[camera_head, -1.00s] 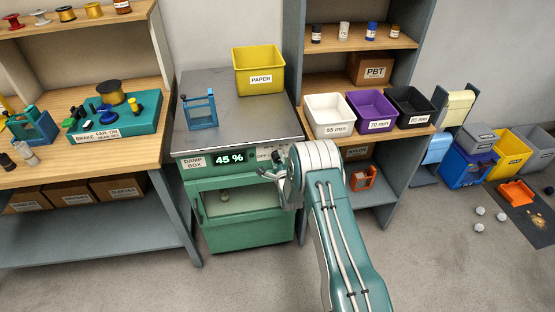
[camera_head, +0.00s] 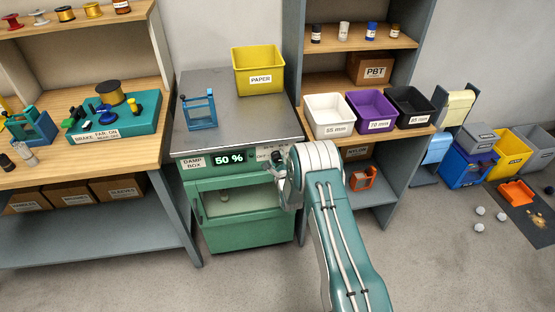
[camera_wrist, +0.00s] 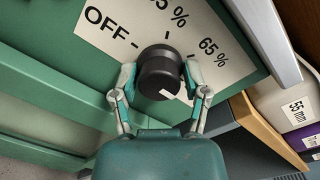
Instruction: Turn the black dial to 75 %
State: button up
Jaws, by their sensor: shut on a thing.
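The black dial (camera_wrist: 160,72) sits on a white scale plate (camera_wrist: 118,22) on the front of the green damp box (camera_head: 237,234). In the wrist view the plate reads OFF, a partly hidden mark ending in "5 %", and 65 %. My gripper (camera_wrist: 160,82) is shut on the dial, one finger on each side. The display (camera_head: 229,158) reads 50 %.
On the box's top stand a blue frame (camera_head: 199,110) and a yellow PAPER bin (camera_head: 259,71). A shelf to the right holds white (camera_head: 328,115), purple and black bins. A workbench (camera_head: 150,152) stands to the left.

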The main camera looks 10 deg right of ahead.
jog(key=shift+f, duration=0.15)
jog(key=o, duration=1)
jog(key=shift+a, duration=0.1)
jog(key=s, duration=1.2)
jog(key=shift+d, duration=0.2)
